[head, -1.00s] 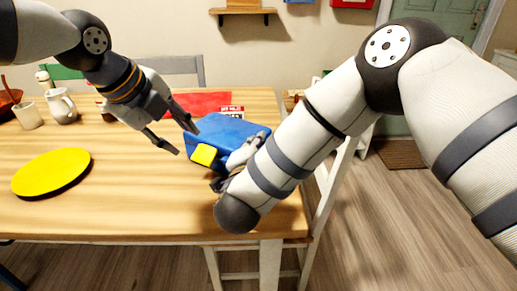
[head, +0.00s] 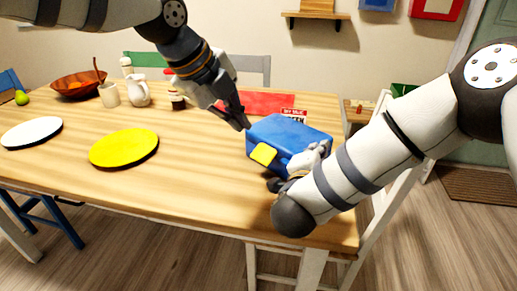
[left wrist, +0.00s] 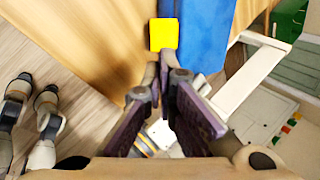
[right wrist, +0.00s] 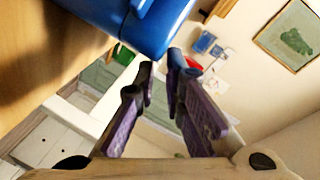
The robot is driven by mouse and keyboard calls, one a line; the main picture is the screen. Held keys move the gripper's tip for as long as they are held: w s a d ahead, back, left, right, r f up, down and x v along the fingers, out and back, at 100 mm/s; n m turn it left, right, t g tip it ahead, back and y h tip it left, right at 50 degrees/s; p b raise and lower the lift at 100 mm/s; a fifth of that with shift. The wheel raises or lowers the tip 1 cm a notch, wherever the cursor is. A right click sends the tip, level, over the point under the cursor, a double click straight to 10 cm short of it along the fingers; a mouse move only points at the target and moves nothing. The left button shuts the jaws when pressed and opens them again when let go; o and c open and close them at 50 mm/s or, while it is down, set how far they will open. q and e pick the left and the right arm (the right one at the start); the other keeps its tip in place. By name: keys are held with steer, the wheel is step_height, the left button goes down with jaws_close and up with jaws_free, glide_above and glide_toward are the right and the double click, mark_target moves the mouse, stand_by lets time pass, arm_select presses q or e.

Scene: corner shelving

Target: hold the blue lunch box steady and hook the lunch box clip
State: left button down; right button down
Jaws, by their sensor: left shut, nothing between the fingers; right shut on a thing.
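The blue lunch box (head: 292,131) lies on the wooden table near its right end. Its yellow clip (head: 263,154) is on the side facing me; whether it is hooked I cannot tell. The clip (left wrist: 163,34) also shows in the left wrist view, just beyond the fingertips. My left gripper (head: 243,122) is shut and empty, close to the box's left back corner; I cannot tell if it touches. My right gripper (right wrist: 172,66) is shut on the lunch box (right wrist: 125,22) at its lower right side; its arm partly hides the grip in the head view.
A yellow plate (head: 124,147) and a white plate (head: 32,132) lie to the left. A white pitcher (head: 139,92), a cup (head: 110,95) and a brown bowl (head: 78,84) stand behind them. The table in front of the left gripper is clear.

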mark_target(261, 157)
arm_select(q)
steer(key=x, duration=1.2)
steer(key=shift+s+a+f, duration=0.1)
steer(key=shift+s+a, duration=0.05)
steer(key=shift+w+a+f+t+h, duration=0.15)
steer(key=shift+w+f+t+h, duration=0.05)
steer(key=shift+t+h, duration=0.25)
steer(key=shift+f+t, duration=0.1)
steer(key=shift+t, duration=0.15)
steer(key=shift+s+f+t+h, duration=0.1)
steer(key=shift+s+t+h, duration=0.25)
steer(key=shift+h, duration=0.3)
